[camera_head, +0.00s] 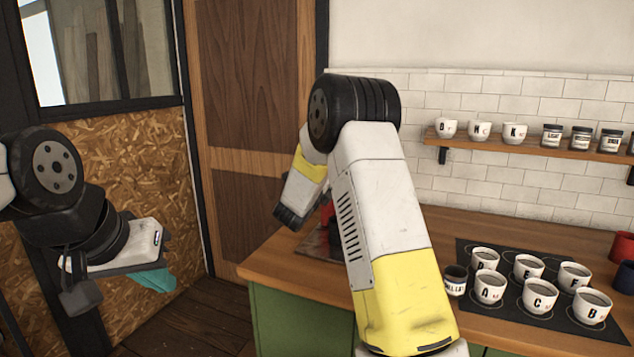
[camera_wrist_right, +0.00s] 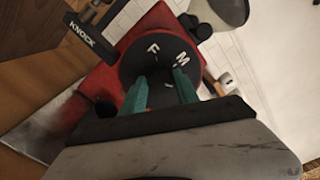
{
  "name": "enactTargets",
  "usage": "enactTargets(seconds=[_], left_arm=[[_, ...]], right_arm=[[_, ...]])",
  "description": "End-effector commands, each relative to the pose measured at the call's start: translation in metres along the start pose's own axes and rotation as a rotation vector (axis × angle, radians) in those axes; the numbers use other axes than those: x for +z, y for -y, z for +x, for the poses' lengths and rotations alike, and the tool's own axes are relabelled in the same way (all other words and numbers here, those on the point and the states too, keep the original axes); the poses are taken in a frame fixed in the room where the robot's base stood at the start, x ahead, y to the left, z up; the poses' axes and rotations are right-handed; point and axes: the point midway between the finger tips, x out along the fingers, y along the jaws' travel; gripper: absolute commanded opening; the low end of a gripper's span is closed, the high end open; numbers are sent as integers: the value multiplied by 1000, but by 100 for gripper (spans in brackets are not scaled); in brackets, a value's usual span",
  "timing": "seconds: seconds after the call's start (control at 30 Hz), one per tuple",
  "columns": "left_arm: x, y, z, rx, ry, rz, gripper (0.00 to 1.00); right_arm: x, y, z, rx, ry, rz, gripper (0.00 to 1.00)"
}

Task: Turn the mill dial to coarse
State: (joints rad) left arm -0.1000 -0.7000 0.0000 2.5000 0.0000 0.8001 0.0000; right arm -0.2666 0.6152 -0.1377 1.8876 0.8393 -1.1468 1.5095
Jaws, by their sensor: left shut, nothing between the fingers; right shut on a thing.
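The red mill (camera_wrist_right: 103,82) shows in the right wrist view, with a round black dial (camera_wrist_right: 135,60) on its face. White letters F and M are readable on the dial; its lower part is hidden by my fingers. My right gripper (camera_wrist_right: 161,92) has its teal fingers at the dial's middle, shut on the dial's knob, which is mostly hidden between them. In the head view my right arm covers most of the mill, and only a red sliver (camera_head: 327,211) shows. My left gripper (camera_head: 158,281) is shut and empty at the left, away from the counter.
A black box marked KNOCK (camera_wrist_right: 86,42) stands beside the mill. A grey hopper-like part (camera_wrist_right: 222,10) is above the dial. On the wooden counter (camera_head: 275,266), several filled lettered cups (camera_head: 488,289) stand on a black mat, with a small dark cup (camera_head: 455,282) beside them. A shelf (camera_head: 490,142) holds cups and jars.

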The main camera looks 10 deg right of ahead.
Motion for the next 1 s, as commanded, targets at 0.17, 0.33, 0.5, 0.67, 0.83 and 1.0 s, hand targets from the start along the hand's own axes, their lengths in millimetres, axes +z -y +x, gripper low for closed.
enactTargets(seconds=[0.17,0.33,0.5,0.67,0.83,1.0], left_arm=[[0,0,0,0,0,0,0],[0,0,0,0,0,0,0],[0,0,0,0,0,0,0],[0,0,0,0,0,0,0],[0,0,0,0,0,0,0],[0,0,0,0,0,0,0]], right_arm=[[0,-1,0,3,0,46,0],[0,-1,0,3,0,62,0],[0,-1,0,3,-1,64,0],[0,-1,0,3,-1,64,0],[0,-1,0,2,0,63,58],[0,0,0,1,0,63,58]])
